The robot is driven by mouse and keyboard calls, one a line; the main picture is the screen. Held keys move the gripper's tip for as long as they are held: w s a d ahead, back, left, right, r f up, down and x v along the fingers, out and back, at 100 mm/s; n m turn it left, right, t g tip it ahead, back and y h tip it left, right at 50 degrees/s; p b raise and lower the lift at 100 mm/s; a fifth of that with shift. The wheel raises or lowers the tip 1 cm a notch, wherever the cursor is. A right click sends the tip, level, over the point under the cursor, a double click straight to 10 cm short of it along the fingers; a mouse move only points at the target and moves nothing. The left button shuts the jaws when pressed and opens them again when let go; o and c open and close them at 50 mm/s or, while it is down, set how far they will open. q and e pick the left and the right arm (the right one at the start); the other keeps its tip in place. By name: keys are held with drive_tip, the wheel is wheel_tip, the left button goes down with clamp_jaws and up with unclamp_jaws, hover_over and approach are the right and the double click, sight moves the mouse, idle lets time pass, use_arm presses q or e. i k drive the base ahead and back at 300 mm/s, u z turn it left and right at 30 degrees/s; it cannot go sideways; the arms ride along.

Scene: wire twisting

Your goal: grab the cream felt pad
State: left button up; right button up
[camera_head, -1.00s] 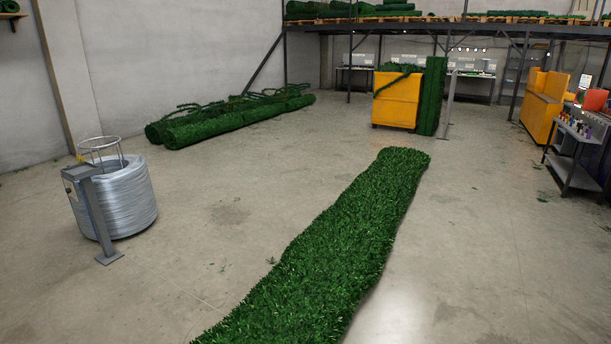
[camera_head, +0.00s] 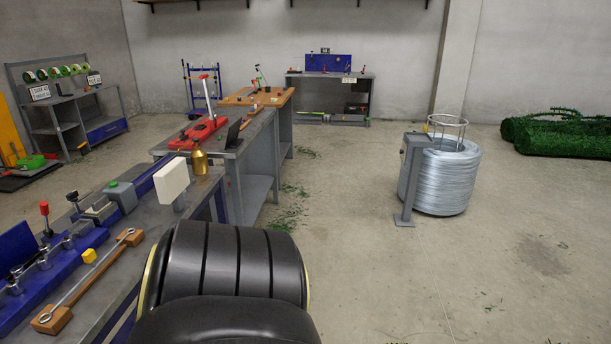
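A cream, box-shaped piece (camera_head: 172,181) sits raised on a small grey support at the right end of the near workbench (camera_head: 150,236). It is the only cream thing I can make out, and I cannot tell whether it is the felt pad. A brass-coloured weight or bottle (camera_head: 199,162) stands just behind it to the right. Neither of my grippers is in view. A large dark ribbed part fills the bottom middle and hides part of the near bench's edge.
A red tool (camera_head: 200,130) lies on the bench beyond. A wire coil (camera_head: 447,178) stands right. The floor (camera_head: 340,190) between is mostly clear.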

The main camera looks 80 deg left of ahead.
sight(102, 202)
drive_tip(key=u, duration=2.7)
drive_tip(key=i, duration=1.9)
drive_tip(key=u, duration=1.95)
